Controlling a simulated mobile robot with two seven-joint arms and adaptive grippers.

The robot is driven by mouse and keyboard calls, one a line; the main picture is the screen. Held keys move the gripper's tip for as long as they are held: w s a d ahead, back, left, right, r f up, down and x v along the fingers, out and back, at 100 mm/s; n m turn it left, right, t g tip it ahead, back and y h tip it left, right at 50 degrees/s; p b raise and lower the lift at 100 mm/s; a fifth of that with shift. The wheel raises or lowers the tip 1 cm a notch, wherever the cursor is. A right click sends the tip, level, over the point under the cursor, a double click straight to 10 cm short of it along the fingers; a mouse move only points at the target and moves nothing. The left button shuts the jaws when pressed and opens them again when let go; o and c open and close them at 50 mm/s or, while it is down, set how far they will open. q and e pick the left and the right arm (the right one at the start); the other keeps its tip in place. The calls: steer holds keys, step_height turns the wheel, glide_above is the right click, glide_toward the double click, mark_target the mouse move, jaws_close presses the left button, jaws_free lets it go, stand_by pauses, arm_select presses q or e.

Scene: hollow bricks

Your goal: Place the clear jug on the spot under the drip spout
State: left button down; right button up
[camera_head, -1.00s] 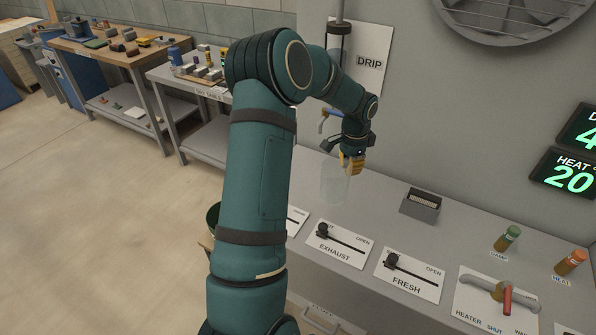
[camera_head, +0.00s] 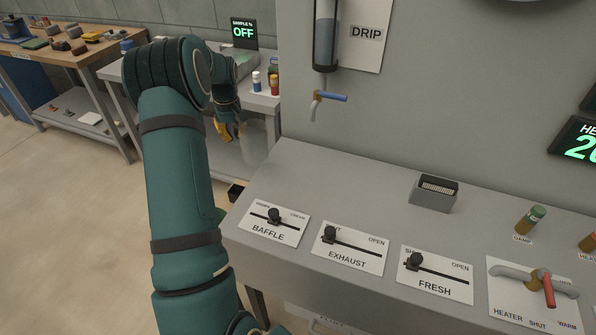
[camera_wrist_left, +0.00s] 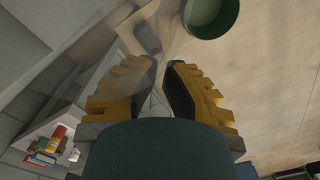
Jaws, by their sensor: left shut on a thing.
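The clear jug (camera_head: 256,138) shows only as a faint see-through shape beside my left gripper (camera_head: 232,132), left of the counter's edge in the head view. My left gripper has yellow finger pads and is shut on the jug. In the left wrist view the jug (camera_wrist_left: 148,45) is a hazy outline at the fingers (camera_wrist_left: 160,85); its edges are hard to make out. The drip spout (camera_head: 316,106), with a blue lever, sticks out of the wall below a clear tank (camera_head: 326,38). The counter (camera_head: 312,168) below the spout is bare; no marked spot is discernible. My right gripper is out of view.
The counter carries the baffle slider (camera_head: 274,216), the exhaust slider (camera_head: 331,234), a small grey box (camera_head: 434,192) and a green-topped peg (camera_head: 530,219). A side table (camera_head: 262,98) with small bottles stands behind my gripper. A green bucket (camera_wrist_left: 210,14) shows in the left wrist view.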

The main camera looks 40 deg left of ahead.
arm_select(q)
steer(key=shift+n, duration=0.7)
steer(key=w+d, duration=0.2)
steer(key=d, duration=0.2)
steer(key=w+d+b, duration=0.1)
steer(key=w+d, duration=0.2)
steer(key=d, duration=0.1)
steer(key=w+d+f+b, duration=0.1)
steer(key=w+d, duration=0.2)
steer(key=d, duration=0.1)
steer(key=shift+w, duration=0.2)
steer(key=shift+w+d+f+b, duration=0.2)
steer(key=shift+f+b, duration=0.2)
steer(key=shift+f, duration=0.5)
steer(key=shift+w+d+f+b, duration=0.1)
steer(key=shift+d+f+b, duration=0.2)
steer(key=shift+f, duration=0.55)
steer(key=shift+a, duration=0.1)
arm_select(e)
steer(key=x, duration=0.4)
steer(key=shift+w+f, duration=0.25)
arm_select(q)
steer(key=shift+r, duration=0.1)
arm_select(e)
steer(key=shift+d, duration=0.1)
